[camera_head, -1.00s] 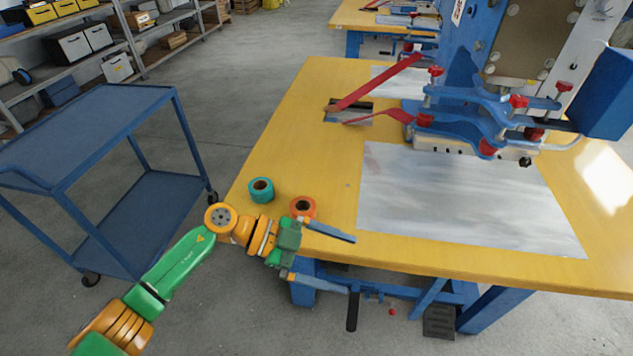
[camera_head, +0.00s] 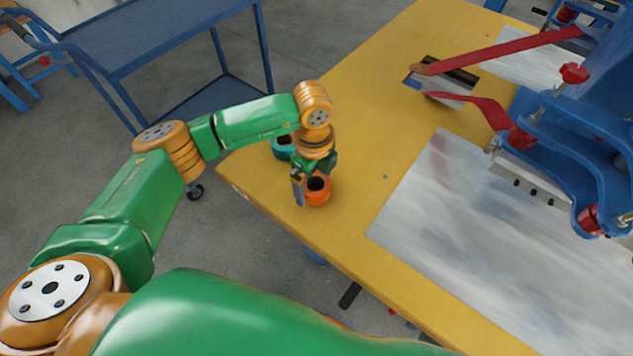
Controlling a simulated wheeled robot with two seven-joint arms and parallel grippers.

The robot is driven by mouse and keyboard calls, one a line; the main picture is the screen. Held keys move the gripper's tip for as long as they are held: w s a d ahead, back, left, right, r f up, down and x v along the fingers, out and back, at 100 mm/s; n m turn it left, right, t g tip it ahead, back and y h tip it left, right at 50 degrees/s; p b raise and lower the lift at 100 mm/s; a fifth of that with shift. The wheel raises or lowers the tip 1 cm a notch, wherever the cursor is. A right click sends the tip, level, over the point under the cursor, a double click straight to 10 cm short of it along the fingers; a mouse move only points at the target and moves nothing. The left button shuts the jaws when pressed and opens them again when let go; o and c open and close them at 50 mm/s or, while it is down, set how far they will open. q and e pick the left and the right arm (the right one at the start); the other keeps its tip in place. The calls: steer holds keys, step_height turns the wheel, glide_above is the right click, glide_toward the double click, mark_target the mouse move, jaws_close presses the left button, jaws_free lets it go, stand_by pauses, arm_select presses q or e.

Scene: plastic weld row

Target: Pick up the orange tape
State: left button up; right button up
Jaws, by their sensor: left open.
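The orange tape (camera_head: 318,194) is a short roll near the left edge of the yellow table (camera_head: 385,135). My left gripper (camera_head: 308,190) points down at the roll, with one finger in front of its left side. The gripper is open. The other finger is mostly hidden, so I cannot tell whether either finger touches the roll. A teal tape roll (camera_head: 283,147) sits just behind, partly hidden by my left wrist. My right gripper is not in view.
A blue cart (camera_head: 165,40) stands on the floor beyond the table's left edge. A grey metal sheet (camera_head: 480,235) covers the table's middle.

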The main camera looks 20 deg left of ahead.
arm_select(q)
steer(key=shift+w+d+f, duration=0.15)
steer(key=shift+f, duration=0.4)
steer(key=c, duration=1.2)
